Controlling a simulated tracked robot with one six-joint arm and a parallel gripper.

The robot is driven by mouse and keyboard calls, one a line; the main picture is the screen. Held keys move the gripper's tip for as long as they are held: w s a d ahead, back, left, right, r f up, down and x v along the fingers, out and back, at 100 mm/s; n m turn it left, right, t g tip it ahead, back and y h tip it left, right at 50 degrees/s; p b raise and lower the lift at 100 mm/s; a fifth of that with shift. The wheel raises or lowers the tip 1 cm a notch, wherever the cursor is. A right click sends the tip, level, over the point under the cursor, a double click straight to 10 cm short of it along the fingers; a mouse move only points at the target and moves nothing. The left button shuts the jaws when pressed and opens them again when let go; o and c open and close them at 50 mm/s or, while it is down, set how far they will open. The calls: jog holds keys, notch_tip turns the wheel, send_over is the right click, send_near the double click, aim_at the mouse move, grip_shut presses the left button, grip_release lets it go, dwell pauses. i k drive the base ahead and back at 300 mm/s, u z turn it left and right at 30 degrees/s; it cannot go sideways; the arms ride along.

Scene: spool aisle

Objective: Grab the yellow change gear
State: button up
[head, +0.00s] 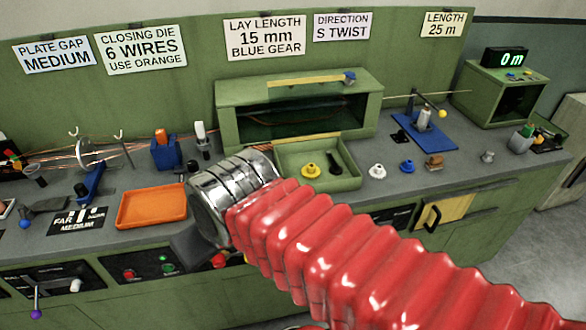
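The yellow change gear (311,171) lies in a small green open tray (345,184) in front of the green cabinet, beside a black handled piece (336,162). It is in plain view, with nothing over it. My red-sleeved arm reaches in from the lower right, passing in front of the tray, and ends in a chrome cuff to the left of it. A dark part of my gripper (196,248) shows below the cuff, near the bench's front edge, apart from the gear. Its fingertips cannot be made out.
A white gear (377,171) and a blue gear (407,166) stand on the bench right of the tray. An orange tray (152,207) lies left of my cuff. The green cabinet (232,126) rises behind the tray. A blue-based fixture (428,134) stands farther right.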

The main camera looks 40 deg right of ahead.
aim_at(310, 171)
jog(key=u, duration=0.5)
jog(key=k, duration=0.75)
jog(key=z, duration=1.45)
jog(key=i, duration=1)
jog(key=z, duration=0.1)
